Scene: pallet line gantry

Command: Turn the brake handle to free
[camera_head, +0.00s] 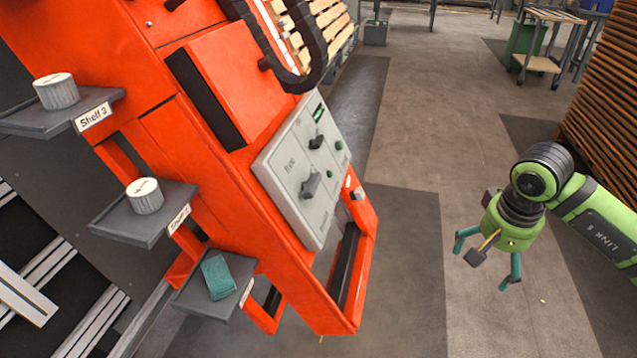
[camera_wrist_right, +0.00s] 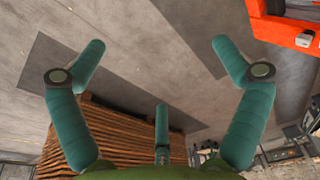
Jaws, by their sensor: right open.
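A pale grey control panel (camera_head: 283,178) is fixed to the orange machine in the head view. A grey lever-like handle (camera_head: 311,184) sits on its lower part, and a black knob (camera_head: 316,142) sits higher up. The panel lettering is too small to read, so I cannot tell for certain which one is the brake handle. My right gripper (camera_head: 487,264) is open and empty, well to the right of the panel and apart from it. Its teal fingers (camera_wrist_right: 160,72) are spread in the right wrist view, with nothing between them. My left gripper is not in view.
Several small shelves stick out left of the orange machine (camera_head: 220,90), holding two grey cylinders (camera_head: 57,92) (camera_head: 145,196) and a teal block (camera_head: 218,277). A slatted wooden stack (camera_head: 607,105) stands at the right. The floor between machine and gripper is clear.

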